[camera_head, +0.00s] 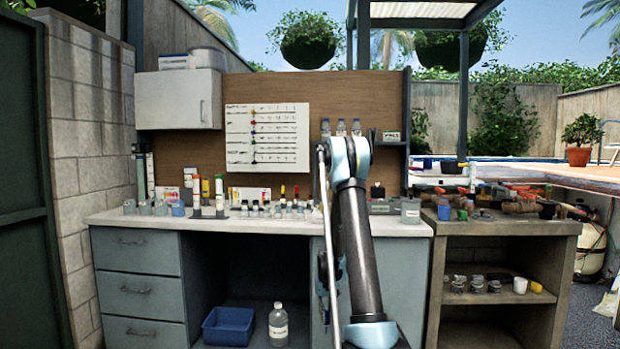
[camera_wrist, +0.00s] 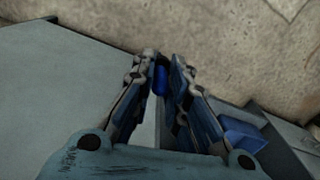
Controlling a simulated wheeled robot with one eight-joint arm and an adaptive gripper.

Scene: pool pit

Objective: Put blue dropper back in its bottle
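My gripper (camera_wrist: 163,62) shows in the wrist view, its fingers closed in around a small blue piece, which looks like the blue dropper (camera_wrist: 160,79). Only the dropper's blue part shows; the fingers hide the rest. In the head view my arm stands in front of the counter and my gripper cannot be made out. Several small bottles (camera_head: 265,209) stand in a row on the white counter (camera_head: 150,221), some with red, yellow or dark tops. I cannot tell which one is the blue dropper's bottle.
A blue bin (camera_head: 229,326) and a white bottle (camera_head: 278,325) stand low under the counter; a blue bin (camera_wrist: 241,135) also shows in the wrist view. A blue cup (camera_head: 178,208) and jars (camera_head: 410,211) stand on the counter. A cluttered bench (camera_head: 500,222) is at right.

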